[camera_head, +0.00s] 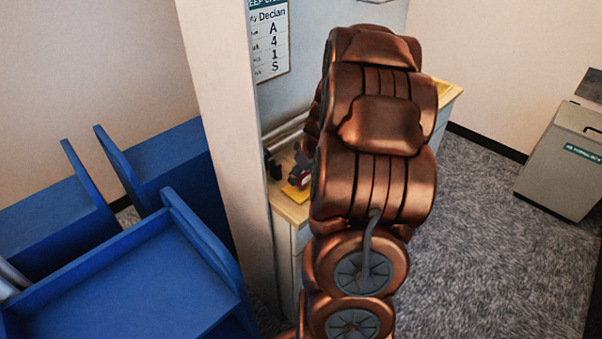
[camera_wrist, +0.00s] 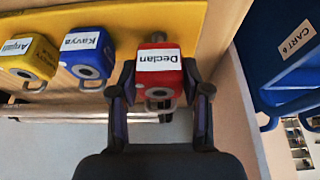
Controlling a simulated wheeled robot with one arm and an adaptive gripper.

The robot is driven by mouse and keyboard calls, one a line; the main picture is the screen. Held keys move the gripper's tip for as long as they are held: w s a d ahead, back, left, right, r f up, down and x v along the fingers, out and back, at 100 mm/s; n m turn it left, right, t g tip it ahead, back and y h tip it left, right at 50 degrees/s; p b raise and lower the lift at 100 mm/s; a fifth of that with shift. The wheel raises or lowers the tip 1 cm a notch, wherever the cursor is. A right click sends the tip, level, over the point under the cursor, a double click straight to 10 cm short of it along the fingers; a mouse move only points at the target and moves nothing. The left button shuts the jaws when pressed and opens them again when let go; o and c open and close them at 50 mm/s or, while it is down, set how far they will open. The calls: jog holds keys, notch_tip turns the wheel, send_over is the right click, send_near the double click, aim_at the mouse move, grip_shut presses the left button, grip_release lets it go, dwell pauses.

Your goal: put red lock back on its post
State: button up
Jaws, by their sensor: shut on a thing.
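The red lock (camera_wrist: 158,74) carries a white label reading "Declan", upside down in the wrist view. My gripper (camera_wrist: 160,92) is shut on it, one dark finger on each side, with its grey shackle toward me. The lock is over or against a yellow board (camera_wrist: 150,32); I cannot tell if it touches it.
A blue lock (camera_wrist: 88,57) and a yellow lock (camera_wrist: 32,58) sit in a row left of the red one in the wrist view. A blue cart (camera_wrist: 285,60) stands to the right. In the head view a wall pillar (camera_head: 225,130) stands left of the counter (camera_head: 292,212).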

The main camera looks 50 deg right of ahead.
jog(key=shift+s+f+b, duration=0.1)
jog(key=shift+f+b, duration=1.15)
jog(key=shift+b, duration=0.1)
dwell(0.7)
jog(key=o, duration=1.3)
jog(key=shift+r, duration=0.1)
jog(key=v, duration=1.2)
